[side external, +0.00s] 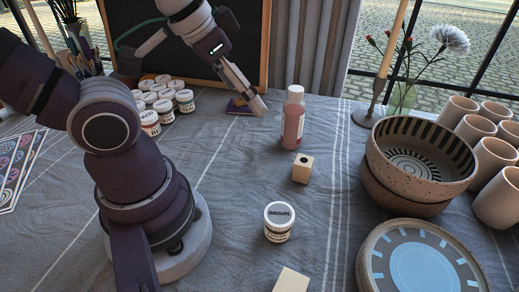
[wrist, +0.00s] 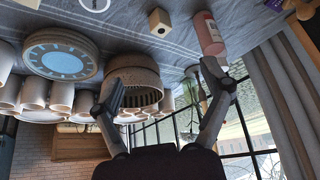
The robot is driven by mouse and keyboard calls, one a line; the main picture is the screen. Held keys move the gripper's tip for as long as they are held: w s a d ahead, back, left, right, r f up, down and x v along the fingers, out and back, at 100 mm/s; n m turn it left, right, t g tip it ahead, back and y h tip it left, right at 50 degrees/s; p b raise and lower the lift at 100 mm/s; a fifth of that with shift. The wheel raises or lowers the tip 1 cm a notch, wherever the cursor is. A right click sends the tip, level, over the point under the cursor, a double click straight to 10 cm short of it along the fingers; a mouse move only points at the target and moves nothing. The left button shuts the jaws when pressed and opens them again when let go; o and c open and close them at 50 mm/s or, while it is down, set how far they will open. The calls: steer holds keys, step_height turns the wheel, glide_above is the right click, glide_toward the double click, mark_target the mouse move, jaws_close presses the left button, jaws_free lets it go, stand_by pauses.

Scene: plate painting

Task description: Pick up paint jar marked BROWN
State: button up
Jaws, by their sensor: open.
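The paint jar with a white lid (side external: 278,216) stands upright on the cloth at the lower middle of the side view. Dark lettering on its lid looks like BROWN, though it is small. In the wrist view, a white round shape at the top edge may be its lid, but I cannot tell. My gripper (side external: 257,104) is up near the dark board, well behind the jar and apart from it. Its two fingers (wrist: 160,88) are spread wide in the wrist view, with nothing between them.
A pink bottle (side external: 293,122) and wooden block (side external: 302,170) stand behind the jar; another block (side external: 291,281) is in front. Stacked bowls (side external: 420,150), a blue-centred plate (side external: 420,262) and cups (side external: 495,170) fill the right. More jars (side external: 165,105) cluster left. Cloth around the jar is clear.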

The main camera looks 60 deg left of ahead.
stand_by(0.3)
steer(key=m+g, duration=0.6)
steer(key=m, duration=1.1)
glide_above(279, 213)
step_height(279, 213, down, 10)
steer(key=shift+d+r, duration=0.15)
step_height(279, 213, down, 10)
steer(key=shift+f, duration=0.2)
steer(key=c, duration=1.3)
steer(key=shift+o, duration=0.2)
steer(key=shift+r, duration=0.1)
